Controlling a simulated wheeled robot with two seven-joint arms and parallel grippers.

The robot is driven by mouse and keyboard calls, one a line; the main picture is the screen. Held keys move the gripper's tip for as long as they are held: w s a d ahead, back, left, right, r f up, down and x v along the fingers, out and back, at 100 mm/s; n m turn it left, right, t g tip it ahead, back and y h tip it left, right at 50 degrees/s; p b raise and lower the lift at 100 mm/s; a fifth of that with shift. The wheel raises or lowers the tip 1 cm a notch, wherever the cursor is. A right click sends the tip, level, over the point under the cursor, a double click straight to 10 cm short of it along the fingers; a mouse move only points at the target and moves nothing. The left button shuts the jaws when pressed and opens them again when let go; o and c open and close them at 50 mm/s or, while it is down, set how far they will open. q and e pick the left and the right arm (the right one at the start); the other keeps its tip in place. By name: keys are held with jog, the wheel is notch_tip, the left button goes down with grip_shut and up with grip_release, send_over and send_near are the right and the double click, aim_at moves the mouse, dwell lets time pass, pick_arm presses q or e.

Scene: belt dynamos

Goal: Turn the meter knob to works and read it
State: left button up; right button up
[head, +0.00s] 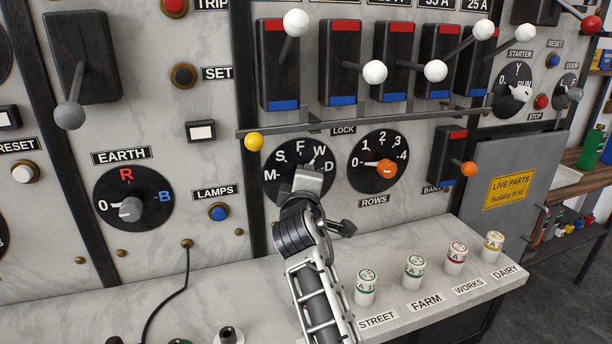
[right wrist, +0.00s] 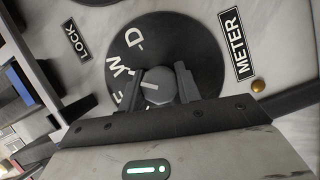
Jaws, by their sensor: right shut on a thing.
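The meter dial (head: 282,188) is a black disc with white letters M, S, F, W and D. It fills the upper middle of the right wrist view (right wrist: 200,40), beside a METER label (right wrist: 237,48). My right gripper (head: 307,182) reaches up to it from below. In the right wrist view its two fingers (right wrist: 159,88) are shut on the grey knob (right wrist: 157,80) at the dial's centre, one on each side. The knob's white line points toward the W. In the head view, my gripper hides most of the knob. My left gripper is out of view.
The rows dial (head: 378,146) with an orange knob is close on the right. A metal bar with lever handles (head: 375,72) runs above. Below, several fuse holders (head: 415,268) stand on the marble ledge (head: 250,300). The earth dial (head: 133,190) is at left.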

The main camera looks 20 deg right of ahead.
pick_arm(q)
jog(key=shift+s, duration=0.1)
pick_arm(e)
jog(key=shift+f+m, duration=0.1)
jog(key=shift+m, duration=0.2)
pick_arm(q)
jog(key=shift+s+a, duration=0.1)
pick_arm(e)
jog(key=o, duration=1)
jog(key=shift+c, duration=0.2)
jog(key=shift+s, duration=0.1)
